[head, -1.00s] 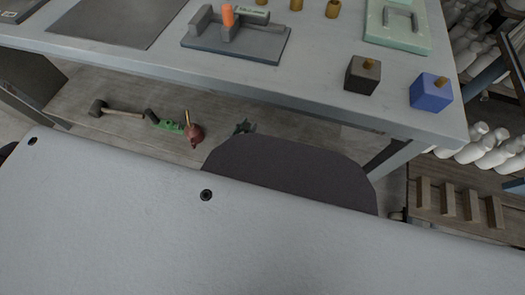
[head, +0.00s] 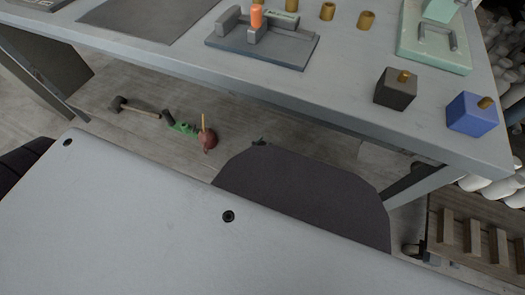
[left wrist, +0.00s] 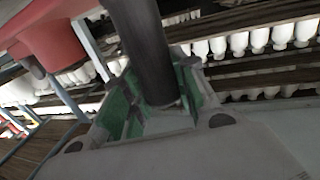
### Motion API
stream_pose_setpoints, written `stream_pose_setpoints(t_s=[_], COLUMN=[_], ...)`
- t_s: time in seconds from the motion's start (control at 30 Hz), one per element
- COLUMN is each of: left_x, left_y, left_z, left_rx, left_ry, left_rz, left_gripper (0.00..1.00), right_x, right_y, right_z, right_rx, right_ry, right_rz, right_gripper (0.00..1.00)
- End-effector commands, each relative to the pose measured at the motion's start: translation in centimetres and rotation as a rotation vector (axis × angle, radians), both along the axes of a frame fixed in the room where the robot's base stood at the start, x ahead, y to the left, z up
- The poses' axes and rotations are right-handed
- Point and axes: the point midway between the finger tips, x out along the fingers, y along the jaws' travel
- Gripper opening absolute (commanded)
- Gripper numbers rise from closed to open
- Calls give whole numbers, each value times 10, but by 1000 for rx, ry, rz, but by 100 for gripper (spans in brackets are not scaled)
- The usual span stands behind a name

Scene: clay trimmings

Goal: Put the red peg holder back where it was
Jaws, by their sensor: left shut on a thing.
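On the table (head: 345,75) in the head view, a black peg holder (head: 394,90) and a blue peg holder (head: 470,114) stand near the right front corner, each with a brass peg. No red holder shows on the visible tabletop. My right gripper is not in view.
A grey fixture (head: 265,45) with an orange peg (head: 257,17), brass pegs and a mint box (head: 435,50) stand on the table. A mallet (head: 135,107), a green tool (head: 183,128) and a dull red rounded thing (head: 209,142) lie below. White pieces fill racks behind.

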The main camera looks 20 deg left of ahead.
Motion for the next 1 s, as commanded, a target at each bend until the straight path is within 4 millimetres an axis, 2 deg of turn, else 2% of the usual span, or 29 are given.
stream_pose_setpoints(t_s=[0.33,0.73,1.0], left_x=[1,1,1], left_y=[0,-1,0], left_z=[0,-29,-36], left_rx=[-2,-2,-2], left_ry=[-3,-3,-4], left_rz=[0,0,0], left_gripper=[0,0,0], right_x=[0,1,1], right_y=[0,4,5], right_z=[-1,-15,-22], right_rx=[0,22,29], right_ry=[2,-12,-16], right_rz=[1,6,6], right_gripper=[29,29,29])
